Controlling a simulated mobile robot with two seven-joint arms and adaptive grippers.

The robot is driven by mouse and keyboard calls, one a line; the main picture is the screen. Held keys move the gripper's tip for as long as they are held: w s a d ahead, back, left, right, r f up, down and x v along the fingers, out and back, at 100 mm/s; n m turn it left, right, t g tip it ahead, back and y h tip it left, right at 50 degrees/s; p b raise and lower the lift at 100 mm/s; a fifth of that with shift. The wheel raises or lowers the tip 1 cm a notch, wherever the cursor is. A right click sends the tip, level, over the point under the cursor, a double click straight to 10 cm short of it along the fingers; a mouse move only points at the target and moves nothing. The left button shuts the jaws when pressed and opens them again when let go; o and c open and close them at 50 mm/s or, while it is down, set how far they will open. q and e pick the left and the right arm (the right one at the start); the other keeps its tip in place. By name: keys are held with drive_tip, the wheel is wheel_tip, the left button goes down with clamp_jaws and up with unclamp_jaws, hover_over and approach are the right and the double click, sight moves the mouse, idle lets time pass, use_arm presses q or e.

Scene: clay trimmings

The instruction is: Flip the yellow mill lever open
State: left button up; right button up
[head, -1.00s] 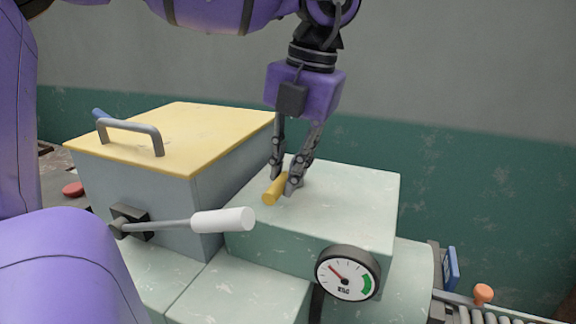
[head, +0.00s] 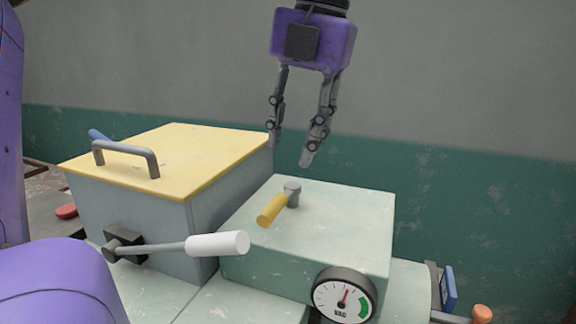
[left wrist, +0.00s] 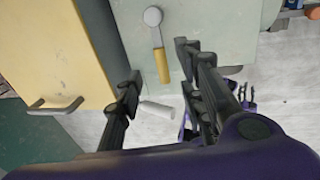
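The yellow mill lever (head: 272,208) lies on top of the pale green mill box, its grey pivot (head: 292,188) at the far end and its handle pointing toward the front left. In the left wrist view the lever (left wrist: 162,66) shows whole, with its round grey pivot end. My left gripper (head: 290,152) is open and empty, above the lever and apart from it, fingers pointing down.
A bin with a yellow lid (head: 190,150) and grey handle stands left of the lever. A white-gripped crank (head: 217,244) sticks out from the bin's front. A round gauge (head: 344,296) is on the mill's front. Space above the mill is clear.

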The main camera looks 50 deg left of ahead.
use_arm(q)
drive_tip(key=shift+w+d+r, duration=0.1)
drive_tip(key=shift+d+r, duration=0.05)
drive_tip(key=shift+r, duration=0.55)
drive_tip(key=shift+w+d+r, duration=0.1)
drive_tip(key=shift+r, duration=0.55)
